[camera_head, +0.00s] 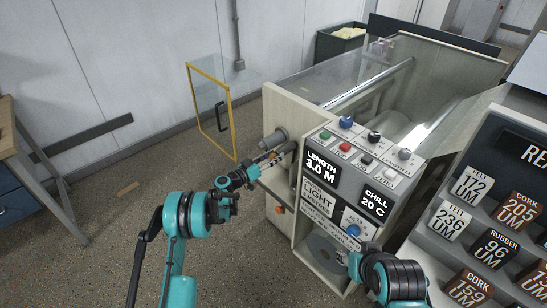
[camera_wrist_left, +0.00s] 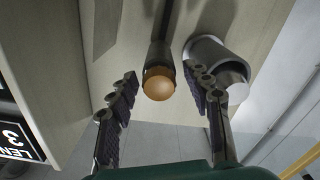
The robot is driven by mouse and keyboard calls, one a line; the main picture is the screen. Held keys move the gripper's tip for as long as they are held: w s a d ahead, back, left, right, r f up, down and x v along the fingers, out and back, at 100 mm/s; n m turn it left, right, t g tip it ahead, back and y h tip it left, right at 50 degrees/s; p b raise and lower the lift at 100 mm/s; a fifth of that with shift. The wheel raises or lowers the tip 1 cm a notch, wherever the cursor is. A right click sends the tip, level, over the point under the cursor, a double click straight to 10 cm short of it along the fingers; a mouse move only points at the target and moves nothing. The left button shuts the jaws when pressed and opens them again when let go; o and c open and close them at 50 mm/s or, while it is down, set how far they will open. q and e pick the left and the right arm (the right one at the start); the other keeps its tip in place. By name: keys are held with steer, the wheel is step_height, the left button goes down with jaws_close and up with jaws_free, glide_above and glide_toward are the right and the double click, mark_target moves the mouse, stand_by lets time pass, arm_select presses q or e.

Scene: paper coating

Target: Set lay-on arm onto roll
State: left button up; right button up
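A dark lever with a round orange-brown knob (camera_wrist_left: 158,84) stands out from the pale machine side panel in the left wrist view; it appears to be the lay-on arm's handle. My left gripper (camera_wrist_left: 160,82) is open, with one finger on each side of the knob and visible gaps to it. In the head view the left gripper (camera_head: 264,160) is at the machine's left side, just below a grey cylinder (camera_head: 275,140). A pale roll (camera_head: 415,135) lies partly visible inside the machine. My right gripper (camera_head: 358,262) is low in front of the machine; its fingers are unclear.
The control panel (camera_head: 345,180) with coloured buttons is right of my left gripper. A yellow-framed clear door (camera_head: 209,108) stands open at the left. A rack of labelled samples (camera_head: 480,215) fills the right side. A workbench (camera_head: 12,140) is at far left. The floor between is mostly clear.

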arm_select(q)
steer(key=v, duration=1.2)
